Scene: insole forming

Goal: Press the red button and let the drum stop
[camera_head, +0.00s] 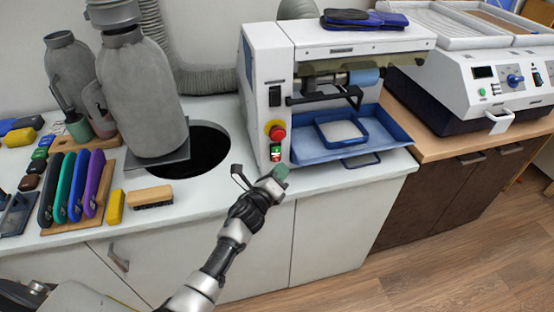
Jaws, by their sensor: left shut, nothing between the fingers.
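The red button (277,132) is a round red knob on a yellow base, on the front of the white grinding machine (265,60). A small green and red switch (276,153) sits below it. The drum (364,77) shows as a blue roller inside the machine's opening. I cannot tell from one frame whether it turns. My left gripper (262,180) is shut and empty, in front of the counter edge and below the red button. It appears apart from the button. My right gripper is not in view.
A blue tray (395,128) juts out under the drum. A grey dust bottle (143,95) stands beside a dark round hole (195,150) in the counter. A brush (150,197) and several coloured tools lie at the left. Another white machine (490,85) stands at the right.

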